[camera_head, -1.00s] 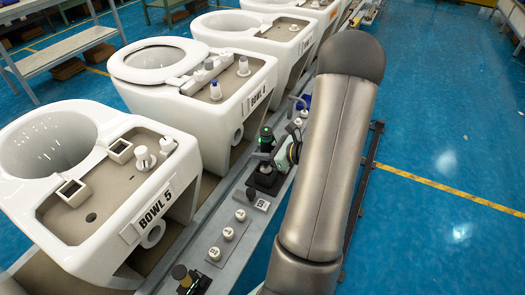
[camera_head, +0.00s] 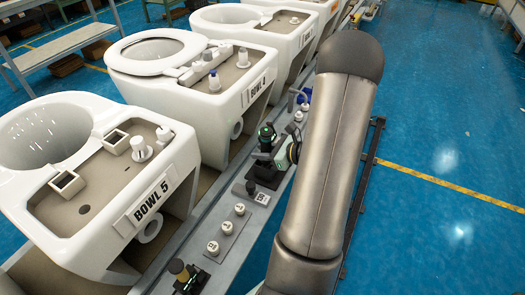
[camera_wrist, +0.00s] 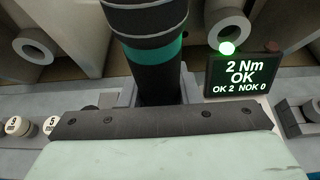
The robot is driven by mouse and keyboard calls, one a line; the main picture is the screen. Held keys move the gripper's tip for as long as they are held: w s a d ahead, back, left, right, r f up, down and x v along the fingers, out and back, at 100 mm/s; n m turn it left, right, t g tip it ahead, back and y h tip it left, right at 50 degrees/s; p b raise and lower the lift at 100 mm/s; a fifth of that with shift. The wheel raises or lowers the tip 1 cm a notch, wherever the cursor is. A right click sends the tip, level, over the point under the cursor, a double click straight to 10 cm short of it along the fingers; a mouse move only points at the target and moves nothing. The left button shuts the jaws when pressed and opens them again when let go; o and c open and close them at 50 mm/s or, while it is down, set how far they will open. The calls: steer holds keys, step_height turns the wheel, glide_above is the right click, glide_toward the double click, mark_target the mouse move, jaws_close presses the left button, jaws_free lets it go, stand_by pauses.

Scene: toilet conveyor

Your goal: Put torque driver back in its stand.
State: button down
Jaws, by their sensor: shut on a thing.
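The torque driver is a black cylinder with a teal band; in the wrist view (camera_wrist: 150,55) it stands large in front of my gripper. In the head view the driver (camera_head: 266,136) shows small and dark with green at its top, beside the end of my arm. My gripper (camera_wrist: 155,120) is shut on it; its dark bolted edge crosses the wrist view and hides the driver's lower end. The dark stand (camera_head: 264,173) sits on the bench under the driver. I cannot tell whether the driver is seated in it.
A display (camera_wrist: 242,76) beside the driver reads 2 Nm OK, OK 2, NOK 0, with a green lamp (camera_wrist: 226,48) above. White numbered buttons (camera_head: 227,228) and a dark-capped item (camera_head: 179,270) are nearer on the bench. Bowl 5 (camera_head: 100,240) and bowl 4 (camera_head: 225,100) stand alongside.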

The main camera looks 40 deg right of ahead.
steer(key=c, duration=1)
jaws_free()
